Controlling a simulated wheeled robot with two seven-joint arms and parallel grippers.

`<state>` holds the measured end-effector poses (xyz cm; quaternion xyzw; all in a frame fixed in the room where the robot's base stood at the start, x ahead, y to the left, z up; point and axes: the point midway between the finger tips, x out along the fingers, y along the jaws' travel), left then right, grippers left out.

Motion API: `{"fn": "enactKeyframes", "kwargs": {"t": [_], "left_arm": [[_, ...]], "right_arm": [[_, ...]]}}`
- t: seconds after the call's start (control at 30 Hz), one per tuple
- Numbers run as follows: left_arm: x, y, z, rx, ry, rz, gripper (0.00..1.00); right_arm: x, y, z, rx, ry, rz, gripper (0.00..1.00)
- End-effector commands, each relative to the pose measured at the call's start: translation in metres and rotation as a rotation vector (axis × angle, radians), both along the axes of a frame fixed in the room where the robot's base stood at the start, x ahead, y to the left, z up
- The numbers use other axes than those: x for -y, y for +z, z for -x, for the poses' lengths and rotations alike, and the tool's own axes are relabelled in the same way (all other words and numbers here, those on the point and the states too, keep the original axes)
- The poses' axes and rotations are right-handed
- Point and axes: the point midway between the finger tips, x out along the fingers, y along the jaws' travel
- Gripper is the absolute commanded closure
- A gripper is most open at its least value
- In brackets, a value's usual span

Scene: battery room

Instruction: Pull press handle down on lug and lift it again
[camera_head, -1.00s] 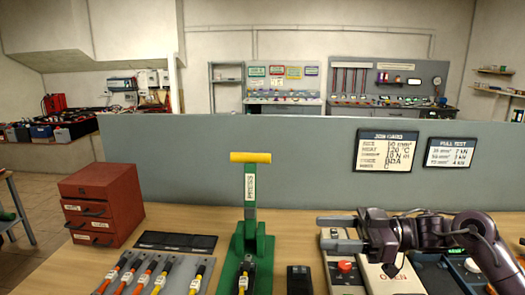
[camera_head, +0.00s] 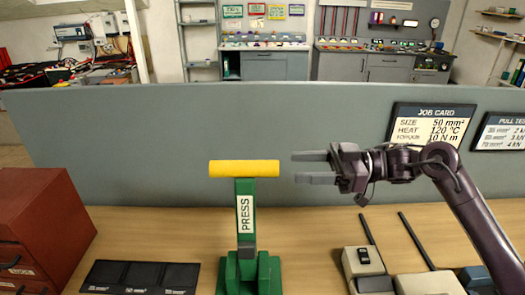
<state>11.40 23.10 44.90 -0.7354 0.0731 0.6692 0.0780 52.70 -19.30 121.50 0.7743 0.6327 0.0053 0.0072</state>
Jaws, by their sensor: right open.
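The green press (camera_head: 248,272) stands on the bench near the bottom middle. Its green lever, labelled PRESS (camera_head: 245,215), is upright and topped by a horizontal yellow handle (camera_head: 244,169). My right gripper (camera_head: 303,167) is open and empty. It appears just to the right of the yellow handle at about the same picture height, its fingers pointing left. A small gap shows between the fingertips and the handle's right end. The lug is not visible; the press's lower part is cut off by the frame's bottom edge. My left gripper is not in view.
A red drawer cabinet (camera_head: 42,225) stands at the left. A black tray (camera_head: 139,277) lies beside the press. Grey devices (camera_head: 364,262) stand on the right, below my right arm. A grey panel (camera_head: 130,130) with a job card (camera_head: 432,126) closes the bench's back.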

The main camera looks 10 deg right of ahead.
Motion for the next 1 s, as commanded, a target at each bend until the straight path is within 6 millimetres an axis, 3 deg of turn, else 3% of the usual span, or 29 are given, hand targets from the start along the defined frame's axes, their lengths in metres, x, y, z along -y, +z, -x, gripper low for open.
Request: {"fn": "enactKeyframes", "kwargs": {"t": [0.13, 0.5, 0.87, 1.0], "left_arm": [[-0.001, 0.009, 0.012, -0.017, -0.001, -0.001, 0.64], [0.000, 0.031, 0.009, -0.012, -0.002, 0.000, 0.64], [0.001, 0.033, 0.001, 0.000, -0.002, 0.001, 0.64], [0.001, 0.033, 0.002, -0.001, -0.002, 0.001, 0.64]], "right_arm": [[-0.017, 0.003, -0.003, -0.001, 0.004, -0.002, 0.48], [-0.068, 0.003, -0.013, -0.001, 0.002, -0.002, 0.48], [-0.075, 0.000, -0.015, 0.001, 0.001, 0.000, 0.48], [-0.075, 0.000, -0.015, 0.000, 0.001, 0.000, 0.65]]}}
